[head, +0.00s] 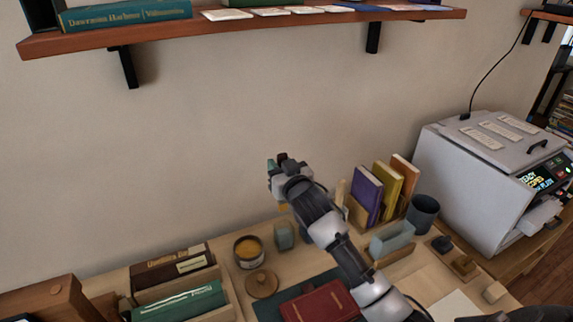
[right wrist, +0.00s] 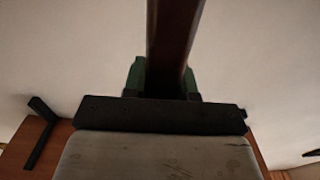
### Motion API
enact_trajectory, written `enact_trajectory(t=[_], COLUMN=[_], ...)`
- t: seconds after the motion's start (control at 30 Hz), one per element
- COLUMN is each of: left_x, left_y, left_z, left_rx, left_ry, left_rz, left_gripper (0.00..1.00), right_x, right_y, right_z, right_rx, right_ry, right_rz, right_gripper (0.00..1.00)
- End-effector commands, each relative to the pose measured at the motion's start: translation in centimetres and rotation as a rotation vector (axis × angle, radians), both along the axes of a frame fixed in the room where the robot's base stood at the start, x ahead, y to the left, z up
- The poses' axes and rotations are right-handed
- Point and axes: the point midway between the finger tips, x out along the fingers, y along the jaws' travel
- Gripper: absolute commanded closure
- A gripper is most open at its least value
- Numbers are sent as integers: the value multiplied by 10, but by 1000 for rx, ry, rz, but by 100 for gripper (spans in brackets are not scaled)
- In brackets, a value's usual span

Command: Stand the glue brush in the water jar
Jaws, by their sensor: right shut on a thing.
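My right gripper (head: 279,166) is raised above the desk in front of the wall, over the area behind the jars. In the right wrist view its green fingertips (right wrist: 163,78) are closed on a dark reddish-brown handle (right wrist: 174,35), which looks like the glue brush. A small yellowish bit shows below the gripper in the head view; I cannot tell if it is the brush's end. The greenish jar (head: 284,237), which looks like the water jar, stands on the desk below the gripper, apart from it. My left gripper is not in view.
A tin of amber glue (head: 248,253) stands left of the jar, with a round wooden lid (head: 262,284) in front. Upright books (head: 367,194) and a dark cup (head: 422,214) stand right. A red book (head: 318,301) lies in front. A shelf (head: 250,25) hangs above.

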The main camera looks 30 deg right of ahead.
Motion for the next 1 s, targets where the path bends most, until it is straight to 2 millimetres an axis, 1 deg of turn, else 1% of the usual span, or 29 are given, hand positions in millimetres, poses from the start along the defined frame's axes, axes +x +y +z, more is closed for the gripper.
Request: enact_trajectory(t=[0.03,0.07,0.17,0.27,0.43,0.53,0.67,1.0], left_x=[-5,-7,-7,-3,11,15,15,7], left_y=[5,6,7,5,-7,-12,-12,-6], left_z=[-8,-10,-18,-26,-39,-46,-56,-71], left_rx=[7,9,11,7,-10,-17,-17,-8], left_ry=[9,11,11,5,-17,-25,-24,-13], left_rz=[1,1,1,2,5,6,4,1], left_gripper=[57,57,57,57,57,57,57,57], right_x=[0,0,0,0,0,0,0,0], right_y=[0,0,-1,-1,0,0,0,-1], right_z=[-7,-9,-17,-25,-38,-46,-56,-82], right_rx=[-1,-1,0,0,0,0,1,1], right_ry=[0,0,0,0,0,0,0,1], right_rz=[0,0,-1,-1,0,0,0,-1], right_gripper=[100,100,100,100,100,100,100,100])
